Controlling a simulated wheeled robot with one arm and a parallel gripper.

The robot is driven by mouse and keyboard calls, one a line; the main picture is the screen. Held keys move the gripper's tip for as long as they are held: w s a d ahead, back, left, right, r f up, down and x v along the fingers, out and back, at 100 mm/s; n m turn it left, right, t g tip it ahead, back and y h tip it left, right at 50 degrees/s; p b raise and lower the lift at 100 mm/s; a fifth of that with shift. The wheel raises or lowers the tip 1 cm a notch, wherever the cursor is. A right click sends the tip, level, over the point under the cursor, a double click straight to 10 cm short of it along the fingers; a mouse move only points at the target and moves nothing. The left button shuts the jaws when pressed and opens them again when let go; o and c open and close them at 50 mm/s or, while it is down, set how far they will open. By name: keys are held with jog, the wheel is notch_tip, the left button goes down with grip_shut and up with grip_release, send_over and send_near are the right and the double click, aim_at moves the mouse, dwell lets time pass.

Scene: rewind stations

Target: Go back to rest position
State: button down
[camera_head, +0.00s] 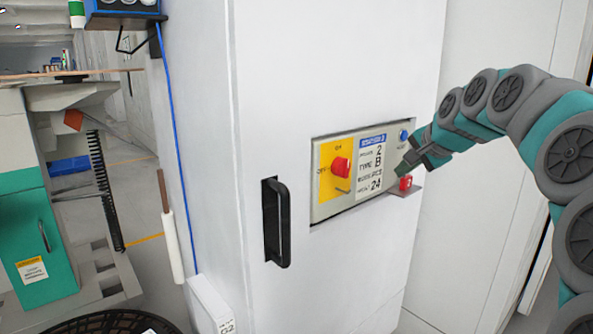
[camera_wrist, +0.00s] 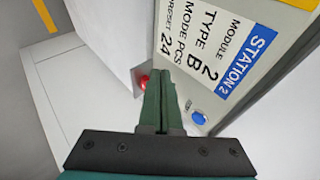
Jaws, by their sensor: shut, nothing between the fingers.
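My gripper (camera_head: 406,168) is in front of the control panel (camera_head: 322,207) on the white cabinet, at the panel's right side. Its green fingers are shut together and empty, as the wrist view also shows (camera_wrist: 161,87). In the head view the fingertips appear just above a small red object (camera_head: 406,183) on a grey ledge. I cannot tell whether they touch anything. A blue button (camera_head: 404,135) sits at the panel's upper right; it also shows in the wrist view (camera_wrist: 198,117), right of the fingers. My grey and teal arm reaches in from the right.
The white cabinet (camera_head: 300,60) has a black handle (camera_head: 277,222) left of the panel. The panel carries a red rotary switch (camera_head: 341,167) on a yellow plate. A teal cabinet (camera_head: 30,230) stands at the left. A black round basket (camera_head: 110,323) is at the bottom left.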

jog(key=s+a+f+n+g, duration=0.35)
jog(key=s+a+f, duration=0.3)
jog(key=s, duration=0.35)
jog(key=s+a+f+n+g, duration=0.35)
jog(key=s+a+f, duration=0.25)
jog(key=s+f, duration=0.3)
jog(key=s+f+n+g, duration=0.1)
jog(key=s+f, duration=0.3)
jog(key=s, duration=0.4)
jog(key=s+f+n+g+h, duration=0.1)
jog(key=s+f, duration=0.3)
jog(key=s, duration=0.5)
jog(key=s+d+f+n+g+h, duration=0.1)
jog(key=s+f+n+g, duration=0.1)
jog(key=s, duration=0.7)
notch_tip(320, 180, down, 2)
jog(key=shift+f+n, duration=0.25)
jog(key=shift+n, duration=0.25)
jog(key=shift+d, duration=0.1)
